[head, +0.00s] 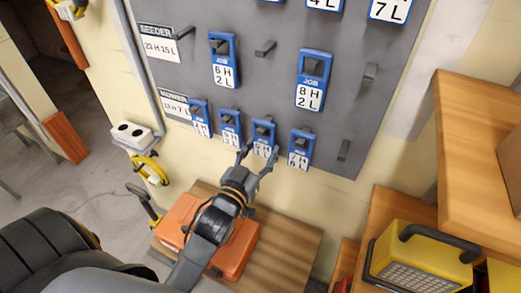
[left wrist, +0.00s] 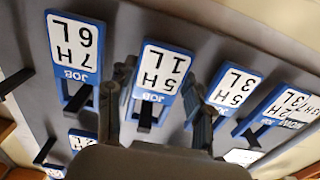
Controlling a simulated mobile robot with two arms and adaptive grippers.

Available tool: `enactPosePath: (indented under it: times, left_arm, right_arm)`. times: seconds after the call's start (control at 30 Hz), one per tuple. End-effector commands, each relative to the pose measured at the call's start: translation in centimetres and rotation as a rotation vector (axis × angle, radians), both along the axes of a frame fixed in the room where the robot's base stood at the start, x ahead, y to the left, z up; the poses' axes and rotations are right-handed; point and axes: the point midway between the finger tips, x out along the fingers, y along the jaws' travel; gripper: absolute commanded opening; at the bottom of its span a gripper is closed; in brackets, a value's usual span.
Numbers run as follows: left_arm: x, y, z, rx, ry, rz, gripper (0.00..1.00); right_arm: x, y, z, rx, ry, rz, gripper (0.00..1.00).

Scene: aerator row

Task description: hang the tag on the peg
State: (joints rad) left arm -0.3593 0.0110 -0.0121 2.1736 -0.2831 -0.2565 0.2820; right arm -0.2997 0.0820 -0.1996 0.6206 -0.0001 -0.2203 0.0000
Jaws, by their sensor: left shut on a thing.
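My left gripper (head: 258,154) is at the lower row of the grey board (head: 285,93), its fingers on either side of a blue-framed tag (head: 263,137). In the left wrist view this tag (left wrist: 157,78) appears upside down, reads 5H 1L, and sits between the two fingers, which are shut on it. A dark peg (left wrist: 145,117) shows at the opening in its blue end. I cannot tell whether the tag's weight rests on the peg. My right gripper is not in view.
Neighbouring tags (head: 231,128) and (head: 301,148) hang close on both sides. Bare pegs (head: 265,48), (head: 370,72) and (head: 343,150) stick out of the board. An orange case (head: 238,248) lies on a wooden surface (head: 290,240) below. A yellow lamp (head: 420,255) stands at the right.

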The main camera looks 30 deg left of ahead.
Motion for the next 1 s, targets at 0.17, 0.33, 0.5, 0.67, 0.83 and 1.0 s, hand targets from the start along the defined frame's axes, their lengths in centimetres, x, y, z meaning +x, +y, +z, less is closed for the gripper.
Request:
enactPosePath:
  times: [0.17, 0.33, 0.5, 0.67, 0.83, 1.0]
  left_arm:
    - [-0.01, -0.01, 0.01, -0.001, 0.0, 0.0, 0.26]
    - [-0.01, -0.01, 0.02, -0.001, -0.001, 0.0, 0.26]
    - [-0.01, -0.01, 0.03, -0.001, -0.001, 0.0, 0.78]
    - [-0.01, -0.01, 0.02, -0.001, 0.0, 0.0, 0.78]
    - [-0.01, -0.01, 0.0, -0.001, 0.0, 0.0, 0.75]
    - [-0.01, -0.01, 0.0, -0.001, 0.0, 0.0, 0.75]
  right_arm:
    - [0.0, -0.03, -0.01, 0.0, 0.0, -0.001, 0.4]
    - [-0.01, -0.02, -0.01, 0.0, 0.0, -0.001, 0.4]
    - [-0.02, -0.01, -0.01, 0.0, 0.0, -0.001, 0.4]
    - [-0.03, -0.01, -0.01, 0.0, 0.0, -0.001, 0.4]
    - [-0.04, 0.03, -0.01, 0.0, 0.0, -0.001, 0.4]
    - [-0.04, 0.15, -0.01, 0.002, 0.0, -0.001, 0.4]
